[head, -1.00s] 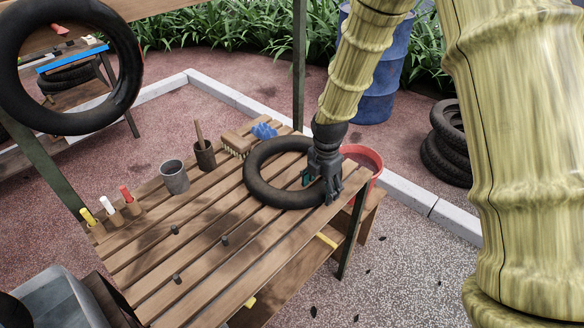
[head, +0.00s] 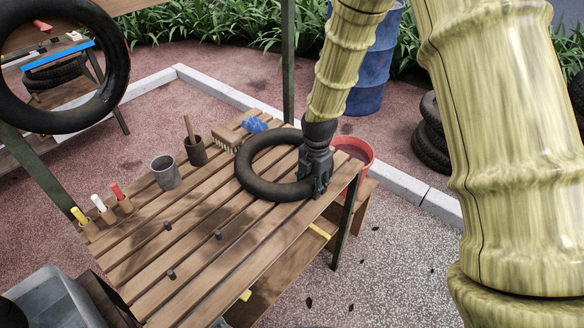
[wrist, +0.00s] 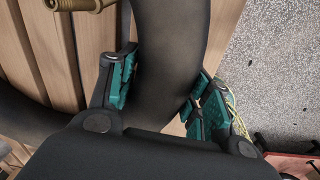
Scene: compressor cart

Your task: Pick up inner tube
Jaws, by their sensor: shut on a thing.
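The inner tube (head: 262,188) is a dark, matte ring lying on the slatted wooden table (head: 195,240), near its right end. My gripper (head: 318,180) is at the right side of the ring and points down. In the wrist view, the tube (wrist: 170,45) passes between the teal-padded fingers of my gripper (wrist: 160,92), one on each side. The gripper is shut on the tube. I see no clear gap between tube and slats. The gripper hides a small part of the ring.
A brush (head: 226,142), blue item (head: 255,125), brown cup (head: 196,152) and grey cup (head: 166,173) stand behind and left of the tube. A red bucket (head: 366,150) is just right of the table. A brass-coloured fitting (wrist: 75,4) shows in the wrist view.

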